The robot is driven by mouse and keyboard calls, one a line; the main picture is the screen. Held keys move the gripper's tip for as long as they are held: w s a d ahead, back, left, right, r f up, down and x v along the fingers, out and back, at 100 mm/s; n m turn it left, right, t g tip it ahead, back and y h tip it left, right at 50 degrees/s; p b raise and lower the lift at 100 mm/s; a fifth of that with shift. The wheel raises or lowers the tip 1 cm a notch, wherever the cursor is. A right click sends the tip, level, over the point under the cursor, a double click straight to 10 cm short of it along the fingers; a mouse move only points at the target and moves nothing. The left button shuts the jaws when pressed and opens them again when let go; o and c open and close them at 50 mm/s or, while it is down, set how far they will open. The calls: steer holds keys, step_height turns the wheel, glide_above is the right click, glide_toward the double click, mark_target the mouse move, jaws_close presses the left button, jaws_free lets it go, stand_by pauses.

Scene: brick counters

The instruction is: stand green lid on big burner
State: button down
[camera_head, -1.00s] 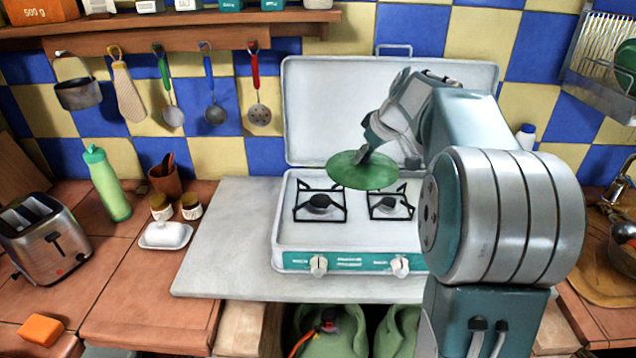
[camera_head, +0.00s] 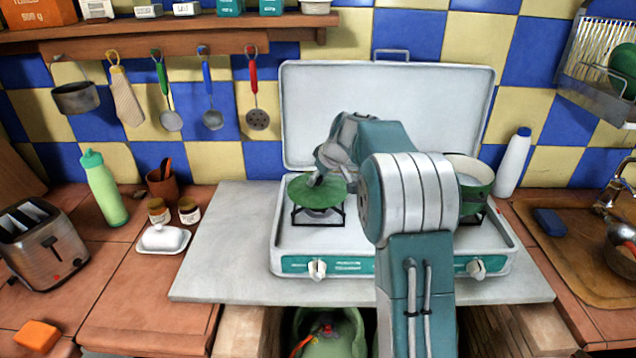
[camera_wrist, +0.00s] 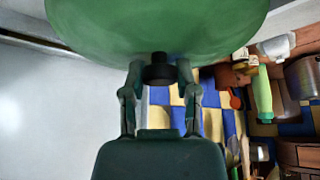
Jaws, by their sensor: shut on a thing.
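The green lid (camera_head: 308,192) is held roughly level over the left burner (camera_head: 318,216) of the white stove in the head view. That burner's black grate shows below the lid's front edge. I cannot tell whether the lid touches the grate. My gripper (camera_head: 319,178) is above the lid and shut on its dark knob (camera_wrist: 158,68). In the wrist view the lid (camera_wrist: 160,28) fills the top of the picture, with the knob between my fingertips (camera_wrist: 158,78). My arm hides the middle of the stove.
A green pot (camera_head: 474,190) stands on the right burner, partly behind my arm. The open stove cover (camera_head: 330,110) stands upright behind. A white bottle (camera_head: 513,165) is to the right. The grey slab (camera_head: 225,240) left of the stove is clear.

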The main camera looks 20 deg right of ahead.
steer(key=shift+f, duration=0.7)
steer(key=shift+f, duration=0.2)
steer(key=shift+c, duration=1.8)
jaws_free()
